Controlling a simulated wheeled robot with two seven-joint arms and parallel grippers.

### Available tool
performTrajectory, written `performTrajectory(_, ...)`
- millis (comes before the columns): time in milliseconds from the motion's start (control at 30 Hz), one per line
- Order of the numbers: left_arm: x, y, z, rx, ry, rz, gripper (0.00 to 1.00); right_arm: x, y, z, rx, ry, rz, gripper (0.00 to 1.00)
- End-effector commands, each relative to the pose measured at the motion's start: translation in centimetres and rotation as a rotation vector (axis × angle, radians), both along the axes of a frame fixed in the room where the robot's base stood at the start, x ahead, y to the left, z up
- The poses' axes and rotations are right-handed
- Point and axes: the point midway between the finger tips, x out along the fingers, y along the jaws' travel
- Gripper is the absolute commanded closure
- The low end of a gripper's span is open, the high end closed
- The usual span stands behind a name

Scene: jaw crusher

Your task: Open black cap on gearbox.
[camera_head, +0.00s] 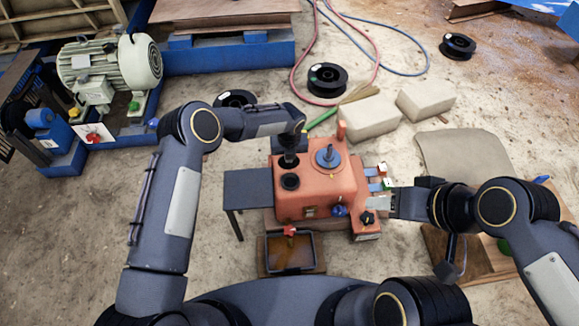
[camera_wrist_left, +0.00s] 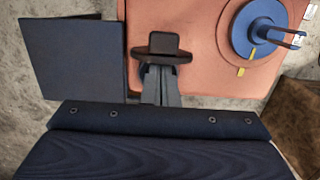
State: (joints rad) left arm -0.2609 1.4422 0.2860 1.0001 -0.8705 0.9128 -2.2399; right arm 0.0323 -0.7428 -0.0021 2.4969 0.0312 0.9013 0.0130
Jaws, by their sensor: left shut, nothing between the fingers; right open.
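The gearbox (camera_head: 325,185) is an orange box at the centre of the head view. The black cap (camera_wrist_left: 163,48) shows in the left wrist view as a square tab above a wide, flat part. My left gripper (camera_wrist_left: 161,80) is shut and empty, its fingertips right at the cap's near side; touching or not, I cannot tell. In the head view my left gripper (camera_head: 289,150) points down at the gearbox's left top. A dark round ring (camera_head: 290,182) lies just in front; whether it is open is unclear. My right gripper (camera_head: 378,203) is open beside the gearbox's right side.
A blue round knob (camera_head: 328,157) stands on the gearbox top. A dark plate (camera_head: 247,190) is to its left and a tray of brown liquid (camera_head: 291,255) in front. Small coloured handles (camera_head: 386,183) are near my right gripper. Pale blocks (camera_head: 368,118) lie behind.

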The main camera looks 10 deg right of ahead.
Motion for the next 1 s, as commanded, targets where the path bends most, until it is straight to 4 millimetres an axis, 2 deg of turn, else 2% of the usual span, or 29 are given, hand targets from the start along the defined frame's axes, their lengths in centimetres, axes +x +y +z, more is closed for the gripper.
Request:
performTrajectory(33,0.4,0.0,-0.3,-0.001,-0.002,0.002,1.00,0.0,0.0,-0.9,0.000,0.000,0.000,0.51)
performTrajectory(300,1.5,0.0,-0.1,0.000,-0.002,0.001,1.00,0.0,0.0,-2.2,0.000,-0.001,0.000,0.51)
performTrajectory(1000,1.8,0.0,0.1,0.001,-0.002,0.000,1.00,0.0,0.0,-2.5,0.000,-0.001,0.000,0.51)
